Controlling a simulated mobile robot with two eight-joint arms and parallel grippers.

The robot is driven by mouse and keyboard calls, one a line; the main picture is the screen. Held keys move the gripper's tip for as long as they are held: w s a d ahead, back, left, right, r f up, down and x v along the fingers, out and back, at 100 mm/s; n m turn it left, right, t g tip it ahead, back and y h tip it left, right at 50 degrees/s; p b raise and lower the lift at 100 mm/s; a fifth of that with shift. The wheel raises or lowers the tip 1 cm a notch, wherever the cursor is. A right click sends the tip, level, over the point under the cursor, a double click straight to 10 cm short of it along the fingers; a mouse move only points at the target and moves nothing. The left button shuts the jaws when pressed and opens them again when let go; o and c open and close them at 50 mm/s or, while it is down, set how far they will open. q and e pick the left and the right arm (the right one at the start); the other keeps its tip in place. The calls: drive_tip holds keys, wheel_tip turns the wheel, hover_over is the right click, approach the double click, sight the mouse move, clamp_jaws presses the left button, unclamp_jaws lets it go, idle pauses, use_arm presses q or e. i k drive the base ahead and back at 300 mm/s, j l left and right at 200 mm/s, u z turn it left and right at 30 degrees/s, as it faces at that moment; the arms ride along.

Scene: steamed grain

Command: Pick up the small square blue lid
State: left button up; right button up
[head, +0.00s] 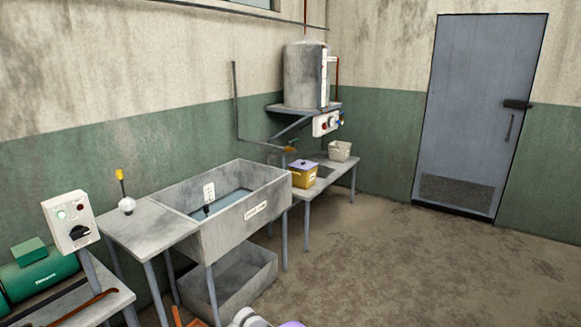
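A small yellow box (303,180) stands on the low table under the tank, beyond the sink. Neither of my grippers can be made out in the head view. White and purple rounded shapes show at the bottom edge, cut off by the frame.
A concrete sink (225,231) holding water stands left of the low table (342,182). A pale container (339,151) sits behind the yellow box. A grey tank (304,77) on a wall shelf is above. A switch box (69,222) is at left. Open floor (400,265) lies to the right.

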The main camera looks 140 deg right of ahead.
sight(303, 165)
drive_tip(key=z, duration=4.65)
drive_tip(key=i+l+z, duration=0.35)
drive_tip(key=i, duration=0.65)
drive_tip(key=i+j+z, duration=0.1)
drive_tip(key=i+z, duration=0.25)
drive_tip(key=i, duration=0.6)
drive_tip(key=i+u, duration=0.1)
drive_tip(key=i, duration=1.6)
drive_tip(key=i+u, duration=0.2)
drive_tip(key=i, duration=0.3)
drive_tip(key=i+l+u, duration=0.2)
drive_tip(key=i, duration=0.3)
drive_tip(key=i+l+u, duration=0.2)
drive_tip(key=i, duration=0.3)
drive_tip(key=i+u, duration=0.3)
drive_tip(key=u, duration=0.15)
drive_tip(key=i+u, duration=0.3)
drive_tip(key=u, duration=0.2)
drive_tip(key=i+l+u, duration=0.2)
drive_tip(key=u, duration=0.25)
drive_tip(key=i, duration=0.05)
